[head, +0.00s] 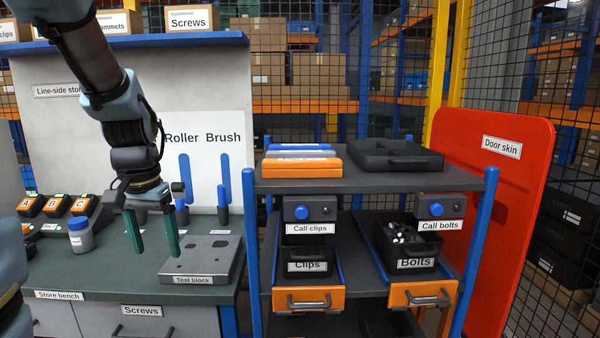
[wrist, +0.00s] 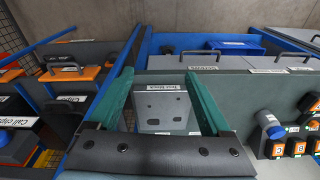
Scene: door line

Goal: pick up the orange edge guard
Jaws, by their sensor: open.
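Two flat orange pieces, one on the other, lie at the left of the cart's top shelf in the head view; the lower orange piece (head: 302,171) is the larger to see. Blue flat pieces (head: 300,147) lie at the back of the same pile. Their labels are too small to read, so I cannot tell for sure which is the edge guard. My gripper (head: 156,248) points down over the store bench, left of the pile and beside the grey test block (head: 204,258). Its green fingers are apart with nothing between them. In the wrist view, my gripper (wrist: 160,74) frames the test block (wrist: 165,108).
The cart (head: 468,181) has blue posts, and its orange-fronted drawers (head: 316,299) stick out. A dark tray (head: 394,155) sits right of the pile. Blue roller brushes (head: 222,193) and a bottle (head: 81,238) stand on the bench. A red door skin (head: 500,215) stands at right.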

